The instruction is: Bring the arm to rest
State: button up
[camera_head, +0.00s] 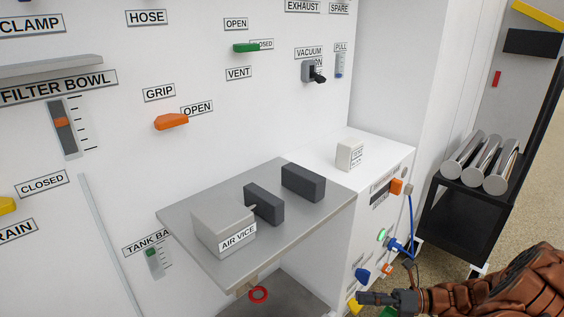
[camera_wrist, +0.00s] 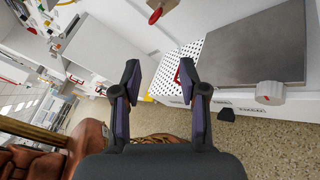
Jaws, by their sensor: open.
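My gripper (camera_head: 388,298) shows at the lower right of the head view, at the end of my brown-covered arm. It is in front of the lower part of the white cabinet with the coloured knobs. In the wrist view my gripper (camera_wrist: 160,80) has its two dark fingers spread apart, with nothing between them. Behind the gap lie the floor and white panels. I cannot tell from these frames whether the fingertips touch anything.
A grey shelf (camera_head: 185,225) bears a block labelled AIR VICE (camera_head: 222,228) and two dark blocks. A blue cable (camera_head: 411,215) hangs at the cabinet's side. A black cart (camera_head: 455,225) with metal cylinders stands at right. Speckled floor (camera_head: 535,200) is open beside it.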

jog(key=s+a+r+n+g+h+p, duration=0.35)
jog(key=s+r+n+p, duration=0.2)
jog(key=r, duration=0.35)
jog(key=s+a+r+n+g+h+p, duration=0.2)
jog(key=s+a+r+n+p, duration=0.3)
jog(key=r, duration=0.5)
jog(key=s+a+r+n+g+h+p, duration=0.2)
jog(key=s+a+r+n+p, duration=0.25)
jog(key=r, duration=0.45)
jog(key=s+d+r+n+t+h+p, duration=0.1)
jog(key=s+d+r+n+h+p, duration=0.3)
jog(key=s+r+n+p, duration=0.3)
jog(key=s+d+r+n+t+h+p, duration=0.2)
jog(key=s+d+r+n+h+p, duration=0.3)
jog(key=r, duration=0.7)
jog(key=s+n+p, duration=0.2)
jog(key=p, duration=0.2)
jog(key=shift+s+r+h, duration=0.35)
jog(key=shift+r, duration=0.05)
